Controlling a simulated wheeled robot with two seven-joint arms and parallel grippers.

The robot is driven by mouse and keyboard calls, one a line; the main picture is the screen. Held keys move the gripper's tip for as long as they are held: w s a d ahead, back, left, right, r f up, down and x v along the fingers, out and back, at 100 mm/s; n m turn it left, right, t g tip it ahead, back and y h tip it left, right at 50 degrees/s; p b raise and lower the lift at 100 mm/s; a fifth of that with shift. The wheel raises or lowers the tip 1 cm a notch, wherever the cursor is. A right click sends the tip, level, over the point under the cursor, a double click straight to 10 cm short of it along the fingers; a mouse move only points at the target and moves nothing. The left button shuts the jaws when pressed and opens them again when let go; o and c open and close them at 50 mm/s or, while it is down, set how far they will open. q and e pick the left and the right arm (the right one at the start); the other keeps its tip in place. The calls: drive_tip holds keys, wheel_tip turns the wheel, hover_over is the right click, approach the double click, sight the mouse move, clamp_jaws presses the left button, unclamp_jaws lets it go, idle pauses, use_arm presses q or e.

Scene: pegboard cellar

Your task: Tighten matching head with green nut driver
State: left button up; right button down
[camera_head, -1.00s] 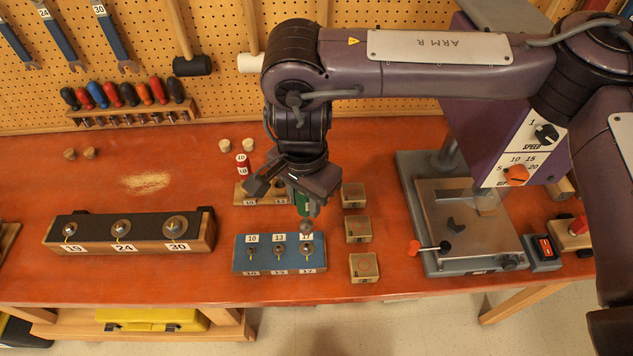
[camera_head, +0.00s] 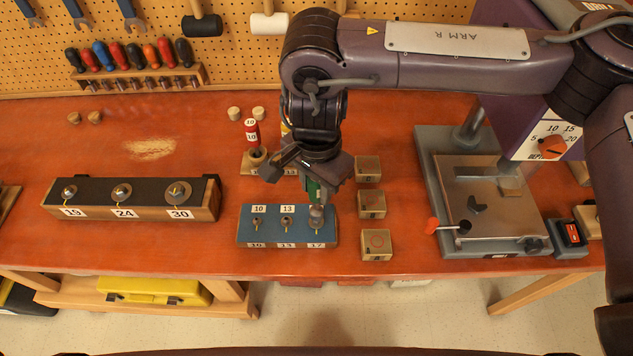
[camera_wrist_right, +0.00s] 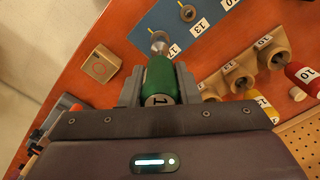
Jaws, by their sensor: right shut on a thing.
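My right gripper (camera_head: 322,176) is shut on the green nut driver (camera_wrist_right: 160,84), whose handle shows a "1" in the right wrist view. The driver points down over the blue plate (camera_head: 266,228), at the head marked 17. Its metal socket (camera_head: 316,212) covers that head in the head view; I cannot tell whether it is fully seated. The heads marked 10 (camera_head: 258,223) and 13 (camera_head: 287,223) stand free on the same plate. My left gripper is not in view.
The red driver (camera_head: 252,133) stands in a wooden holder behind the plate; a yellow driver (camera_wrist_right: 262,106) is beside it. Small wooden boxes (camera_head: 371,205) line the right, before the drill press (camera_head: 490,200). A black-topped block (camera_head: 133,192) with larger heads sits left.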

drive_tip(key=shift+f, duration=0.1)
idle(0.3)
drive_tip(key=shift+f+b, duration=1)
drive_tip(key=shift+f, duration=0.1)
idle(0.7)
